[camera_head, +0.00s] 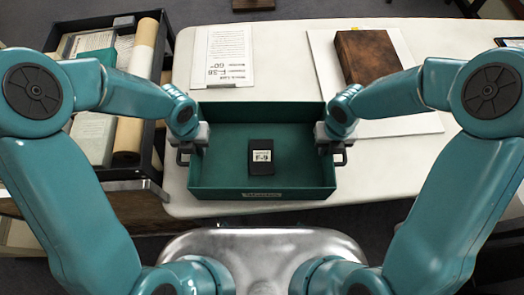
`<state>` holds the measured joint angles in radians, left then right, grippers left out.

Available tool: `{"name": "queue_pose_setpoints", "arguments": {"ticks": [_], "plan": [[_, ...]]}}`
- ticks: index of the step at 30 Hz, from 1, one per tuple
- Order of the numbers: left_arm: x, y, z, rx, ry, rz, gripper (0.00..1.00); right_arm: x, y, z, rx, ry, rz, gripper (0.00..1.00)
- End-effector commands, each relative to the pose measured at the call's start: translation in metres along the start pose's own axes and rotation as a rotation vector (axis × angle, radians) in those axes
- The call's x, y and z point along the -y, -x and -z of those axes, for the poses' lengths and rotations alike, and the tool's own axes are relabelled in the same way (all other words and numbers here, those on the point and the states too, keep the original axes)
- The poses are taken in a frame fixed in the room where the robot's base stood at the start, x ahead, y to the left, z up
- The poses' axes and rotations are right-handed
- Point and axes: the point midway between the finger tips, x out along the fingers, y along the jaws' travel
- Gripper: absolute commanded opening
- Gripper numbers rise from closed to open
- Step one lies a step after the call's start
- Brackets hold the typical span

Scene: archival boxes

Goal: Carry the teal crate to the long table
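The teal crate (225,172) is an open dark green box with a label on its front wall. It appears level in the middle of the view, in front of my body. A small black box (262,170) with a pale label lies inside on its floor. My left gripper (190,150) is at the dark handle on the crate's left side and appears shut on it. My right gripper (333,150) is likewise at the right handle. The fingertips are mostly hidden. The long white table (385,180) lies behind and beneath the crate in view; I cannot tell whether they touch.
A black tray or cart (150,184) with rolls and folders stands at the left. On the table are a printed sheet (222,50) and a brown box (366,55) on a white board (410,125). Bare tabletop shows between and to the right.

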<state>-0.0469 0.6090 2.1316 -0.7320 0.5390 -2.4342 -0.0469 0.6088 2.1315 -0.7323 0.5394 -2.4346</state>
Motion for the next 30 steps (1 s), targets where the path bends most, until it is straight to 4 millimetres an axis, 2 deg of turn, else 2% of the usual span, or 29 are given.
{"name": "queue_pose_setpoints", "arguments": {"ticks": [11, 13, 14, 30], "plan": [[0.0001, -0.0059, 0.0001, 0.0, -0.001, 0.001, 0.18, -0.0002, -0.006, 0.0001, 0.0, 0.0, -0.001, 0.18], [0.0001, -0.0058, 0.0001, 0.001, -0.001, 0.001, 0.02, -0.0002, -0.0059, 0.0001, 0.0, 0.0, -0.001, 0.02], [0.0001, -0.0058, 0.0001, 0.001, -0.001, 0.001, 0.0, -0.0002, -0.0059, 0.0001, 0.0, 0.0, -0.001, 0.0], [0.0001, -0.0051, -0.0003, 0.002, -0.001, 0.001, 0.0, -0.0002, -0.0052, -0.0001, 0.001, 0.0, -0.001, 0.0]]}}
